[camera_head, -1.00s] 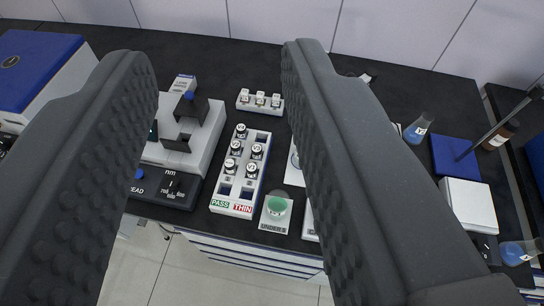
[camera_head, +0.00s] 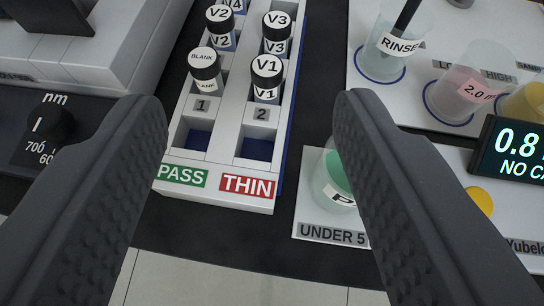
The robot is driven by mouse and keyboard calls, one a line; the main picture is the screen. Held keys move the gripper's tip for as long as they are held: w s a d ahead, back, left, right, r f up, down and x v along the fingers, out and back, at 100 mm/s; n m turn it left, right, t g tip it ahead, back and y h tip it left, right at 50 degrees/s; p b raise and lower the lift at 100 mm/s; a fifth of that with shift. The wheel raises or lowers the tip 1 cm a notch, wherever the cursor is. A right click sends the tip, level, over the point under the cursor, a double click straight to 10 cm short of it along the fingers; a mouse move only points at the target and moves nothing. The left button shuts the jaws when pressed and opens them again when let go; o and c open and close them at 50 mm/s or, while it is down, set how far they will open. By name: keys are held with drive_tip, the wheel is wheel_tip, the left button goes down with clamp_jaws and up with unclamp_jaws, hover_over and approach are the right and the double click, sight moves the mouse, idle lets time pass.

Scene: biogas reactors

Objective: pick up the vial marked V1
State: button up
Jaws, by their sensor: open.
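The vial marked V1 (camera_head: 266,78) has a black cap with a white label and stands upright in the right column of the white rack (camera_head: 226,147), above the number 2. Vials V3 (camera_head: 277,30), V2 (camera_head: 220,26) and BLANK (camera_head: 204,68) stand close around it. My gripper (camera_head: 249,112) is open and empty. Its two dark, ridged fingers reach in from the lower left and lower right, with the front of the rack and V1 between them in the picture. I cannot tell how far above the rack the fingertips are.
Empty slots sit in front of V1 and BLANK, above the PASS and THIN labels. A green-filled cup (camera_head: 336,181) on a plate is partly behind the right finger. The rinse beaker (camera_head: 390,42), pink beaker (camera_head: 466,95) and a display (camera_head: 516,150) stand right. A grey instrument (camera_head: 130,50) stands left.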

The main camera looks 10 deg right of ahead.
wheel_tip(320, 180, down, 4)
drive_tip(key=b, duration=0.1)
approach(267, 69)
drive_tip(key=x, duration=0.4)
drive_tip(key=shift+w+a+r, duration=0.15)
drive_tip(key=shift+a, duration=0.05)
drive_tip(key=x, duration=0.2)
drive_tip(key=b+x, duration=0.1)
drive_tip(key=x, duration=0.1)
drive_tip(key=shift+d+f, duration=0.2)
drive_tip(key=shift+f, duration=0.05)
drive_tip(key=shift+w+f, duration=0.15)
drive_tip(key=shift+w, duration=0.25)
drive_tip(key=c, duration=1.1)
